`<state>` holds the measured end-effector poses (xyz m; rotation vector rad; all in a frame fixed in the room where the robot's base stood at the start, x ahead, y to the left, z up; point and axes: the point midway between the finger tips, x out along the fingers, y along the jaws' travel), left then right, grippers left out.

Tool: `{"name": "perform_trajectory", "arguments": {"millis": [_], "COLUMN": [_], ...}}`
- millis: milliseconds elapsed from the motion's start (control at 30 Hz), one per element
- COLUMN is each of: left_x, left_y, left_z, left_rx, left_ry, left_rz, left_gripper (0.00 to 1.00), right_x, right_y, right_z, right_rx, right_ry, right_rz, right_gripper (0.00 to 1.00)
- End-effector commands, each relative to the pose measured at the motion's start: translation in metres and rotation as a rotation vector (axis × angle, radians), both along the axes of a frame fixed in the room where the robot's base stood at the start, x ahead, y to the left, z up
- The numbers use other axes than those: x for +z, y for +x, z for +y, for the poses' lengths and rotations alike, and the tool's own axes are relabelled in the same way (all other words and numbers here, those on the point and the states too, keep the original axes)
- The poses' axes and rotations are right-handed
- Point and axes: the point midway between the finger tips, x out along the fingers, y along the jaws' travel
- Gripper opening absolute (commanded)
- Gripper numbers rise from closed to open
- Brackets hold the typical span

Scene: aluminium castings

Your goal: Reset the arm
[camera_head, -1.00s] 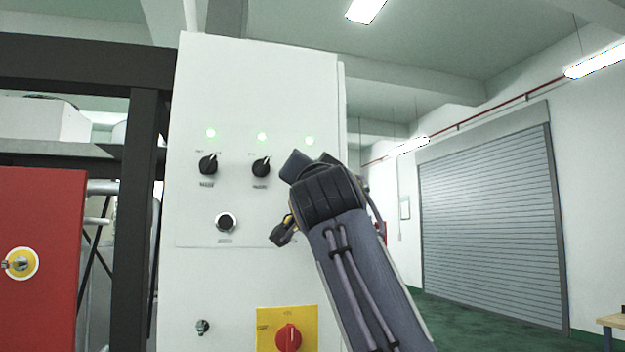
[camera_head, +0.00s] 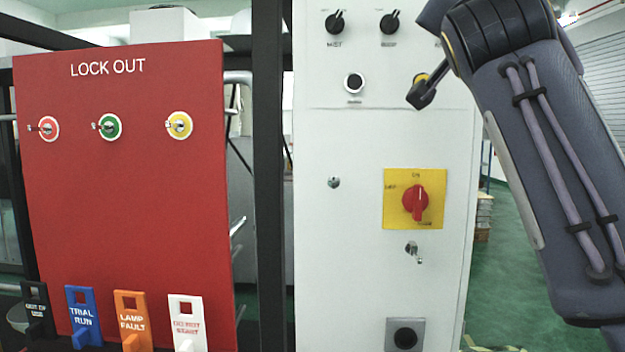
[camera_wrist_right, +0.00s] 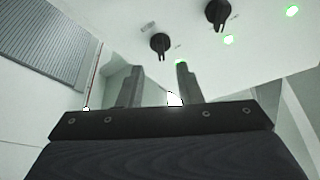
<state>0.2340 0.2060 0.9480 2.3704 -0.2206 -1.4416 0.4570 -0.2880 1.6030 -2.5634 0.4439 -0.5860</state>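My right arm (camera_head: 545,150) comes in from the right in the head view, in front of the right side of the white control cabinet (camera_head: 350,250). Two black knobs (camera_wrist_right: 160,45) (camera_wrist_right: 218,14) of the cabinet and several green lights (camera_wrist_right: 228,40) show beyond the fingers. A small black and yellow part (camera_head: 425,88) shows beside the wrist; I cannot tell whether it belongs to the cabinet. My left gripper is not in view.
The cabinet has a red rotary switch (camera_head: 416,202) on a yellow plate and a round button (camera_head: 354,83). A red LOCK OUT board (camera_head: 130,220) with several coloured tags stands left of a dark post (camera_head: 268,180). Green floor (camera_head: 510,270) shows right of the cabinet.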

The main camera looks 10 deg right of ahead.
Motion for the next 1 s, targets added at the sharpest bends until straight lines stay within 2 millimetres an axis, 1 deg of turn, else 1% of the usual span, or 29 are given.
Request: {"name": "perform_trajectory", "arguments": {"millis": [67, 167, 267, 300, 367, 400, 467, 500, 567, 600, 667, 700, 767, 800, 867, 900, 1000], "left_x": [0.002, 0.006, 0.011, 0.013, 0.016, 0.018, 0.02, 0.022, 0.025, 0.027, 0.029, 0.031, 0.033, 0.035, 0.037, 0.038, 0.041], "left_y": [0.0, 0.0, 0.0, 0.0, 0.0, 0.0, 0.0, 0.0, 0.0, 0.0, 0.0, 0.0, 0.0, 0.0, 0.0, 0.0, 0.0], "left_z": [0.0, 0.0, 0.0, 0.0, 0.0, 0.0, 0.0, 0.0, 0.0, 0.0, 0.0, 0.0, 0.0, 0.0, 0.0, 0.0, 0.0], "left_rx": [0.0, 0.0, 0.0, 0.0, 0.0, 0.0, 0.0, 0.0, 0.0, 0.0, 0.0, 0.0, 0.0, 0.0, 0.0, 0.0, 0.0], "left_ry": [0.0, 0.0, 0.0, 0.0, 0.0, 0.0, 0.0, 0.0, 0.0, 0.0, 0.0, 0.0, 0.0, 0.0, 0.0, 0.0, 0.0], "left_rz": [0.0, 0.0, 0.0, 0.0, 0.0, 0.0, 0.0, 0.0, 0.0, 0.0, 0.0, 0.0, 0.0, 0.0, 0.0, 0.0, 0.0], "left_gripper": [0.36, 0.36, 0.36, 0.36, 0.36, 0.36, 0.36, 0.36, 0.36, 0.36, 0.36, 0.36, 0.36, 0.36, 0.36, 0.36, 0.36], "right_x": [-0.008, -0.036, -0.086, -0.111, -0.151, -0.178, -0.222, -0.251, -0.295, -0.323, -0.364, -0.391, -0.429, -0.454, -0.489, -0.511, -0.556], "right_y": [0.005, 0.019, 0.031, 0.033, 0.031, 0.027, 0.018, 0.009, -0.007, -0.019, -0.04, -0.055, -0.079, -0.096, -0.122, -0.138, -0.175], "right_z": [-0.004, -0.01, -0.018, -0.021, -0.024, -0.025, -0.024, -0.023, -0.02, -0.017, -0.011, -0.006, 0.003, 0.009, 0.021, 0.03, 0.05], "right_rx": [0.008, 0.041, 0.098, 0.126, 0.171, 0.203, 0.253, 0.288, 0.342, 0.377, 0.431, 0.468, 0.522, 0.558, 0.61, 0.644, 0.716], "right_ry": [-0.015, -0.058, -0.112, -0.132, -0.155, -0.169, -0.182, -0.186, -0.186, -0.183, -0.171, -0.16, -0.137, -0.12, -0.088, -0.066, -0.011], "right_rz": [0.038, 0.149, 0.314, 0.387, 0.493, 0.563, 0.665, 0.73, 0.824, 0.882, 0.963, 1.012, 1.083, 1.126, 1.183, 1.217, 1.283], "right_gripper": [0.32, 0.32, 0.32, 0.32, 0.32, 0.32, 0.32, 0.32, 0.32, 0.32, 0.32, 0.32, 0.32, 0.32, 0.32, 0.32, 0.32]}}
